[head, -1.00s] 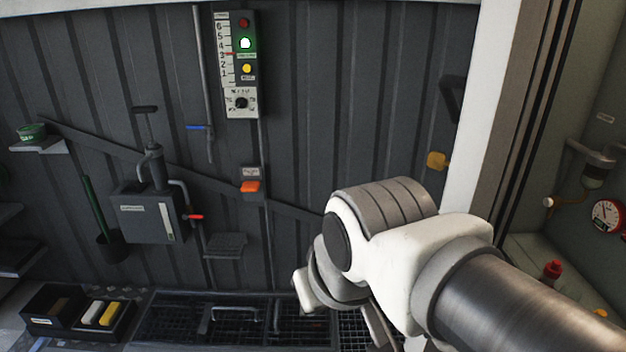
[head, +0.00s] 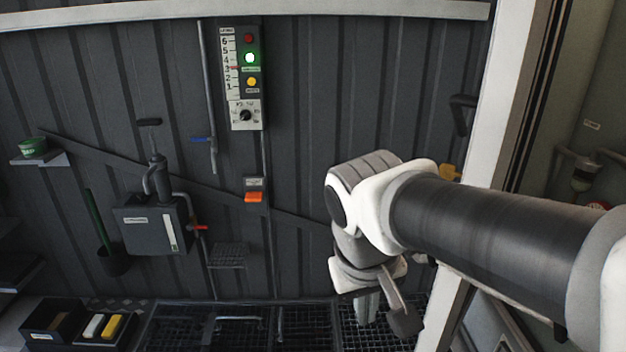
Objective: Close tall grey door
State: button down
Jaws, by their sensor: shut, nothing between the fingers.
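No whole door leaf shows clearly. A tall pale upright edge with dark seals (head: 500,130) stands at the right, with a grey-green space beyond it. I cannot tell whether this is the tall grey door's edge or its frame. A black handle (head: 462,114) sticks out just left of the upright, with a yellow fitting (head: 450,172) below it. My gripper (head: 385,310) points down over the floor grating, left of the upright. It is shut and empty, and apart from the handle. My arm hides part of the upright.
The dark ribbed wall carries an indicator panel (head: 243,78) with a green light lit, an orange switch (head: 253,197) and a hand pump (head: 155,222). A low black bin (head: 52,328) and floor grating (head: 240,330) lie below. Pipework (head: 578,165) shows at the right.

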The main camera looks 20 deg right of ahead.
jog(key=w+d+r+g+h+p, duration=0.1)
jog(key=w+d+g+h+p, duration=0.15)
jog(key=w+h, duration=0.3)
jog(key=w+d+r+m+g+h+p, duration=0.1)
jog(key=w+d+h+p, duration=0.25)
jog(key=w+h, duration=0.2)
jog(key=w+d+r+g+h+p, duration=0.1)
jog(key=w+d+g+h+p, duration=0.15)
jog(key=w+h, duration=0.35)
jog(key=s+d+y+p, duration=0.1)
jog(key=s+d, duration=0.3)
jog(key=d, duration=0.8)
jog(key=shift+s+r+p, duration=0.2)
jog(key=shift+s+p, duration=0.15)
jog(key=shift+p, duration=0.3)
jog(key=shift+s, duration=0.1)
